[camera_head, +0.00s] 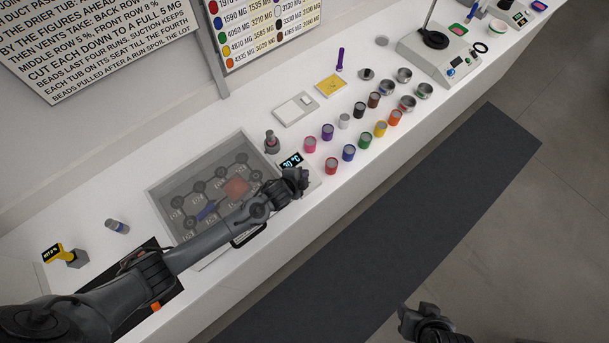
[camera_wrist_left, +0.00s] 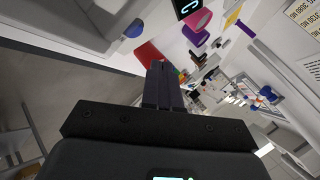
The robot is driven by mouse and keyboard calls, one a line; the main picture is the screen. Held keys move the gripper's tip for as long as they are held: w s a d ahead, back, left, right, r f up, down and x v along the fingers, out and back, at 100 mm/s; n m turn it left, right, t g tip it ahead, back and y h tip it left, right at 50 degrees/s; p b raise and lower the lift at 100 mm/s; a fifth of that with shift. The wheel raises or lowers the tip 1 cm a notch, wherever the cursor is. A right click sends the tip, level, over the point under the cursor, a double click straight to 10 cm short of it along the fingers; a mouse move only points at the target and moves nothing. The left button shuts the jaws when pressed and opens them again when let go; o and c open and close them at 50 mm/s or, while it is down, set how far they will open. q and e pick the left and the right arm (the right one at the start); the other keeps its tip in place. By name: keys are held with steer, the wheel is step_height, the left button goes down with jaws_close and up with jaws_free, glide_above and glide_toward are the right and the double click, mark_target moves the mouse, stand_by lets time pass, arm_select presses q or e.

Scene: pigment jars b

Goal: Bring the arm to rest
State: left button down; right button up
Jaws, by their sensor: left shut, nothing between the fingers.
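My left arm reaches from the lower left across the bench. Its gripper (camera_head: 298,182) hangs over the front right corner of the drier tub, near the lit temperature display (camera_head: 291,162). In the left wrist view its fingers (camera_wrist_left: 160,72) are together with nothing between them. My right gripper (camera_head: 406,318) shows at the bottom edge, out over the floor beyond the bench; its fingers are too dark and small to read.
The grey drier tub (camera_head: 165,196) lies under my left arm. Several coloured jars stand to its right, the red jar (camera_head: 331,166) being closest to my left gripper. Metal cups (camera_head: 404,75) and a stirrer plate (camera_head: 445,60) stand farther right. The dark floor mat (camera_head: 400,210) is clear.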

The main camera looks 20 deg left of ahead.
arm_select(q)
steer(key=shift+d, duration=0.15)
steer(key=shift+s+d+r, duration=0.15)
steer(key=shift+s+d, duration=0.1)
steer(key=shift+s, duration=0.05)
steer(key=s+d+r+n+g, duration=0.25)
steer(key=s+r+n, duration=0.25)
steer(key=s, duration=0.5)
steer(key=s+a+r+n+g, duration=0.2)
steer(key=s+r, duration=0.3)
steer(key=s, duration=0.4)
steer(key=s+a+r+n+g+y+p, duration=0.1)
steer(key=s+a+r+n, duration=0.3)
steer(key=s, duration=0.5)
step_height(320, 180, up, 2)
steer(key=shift+s+a+r+n+g, duration=0.25)
steer(key=shift+a+n+g, duration=0.15)
steer(key=shift+n, duration=0.4)
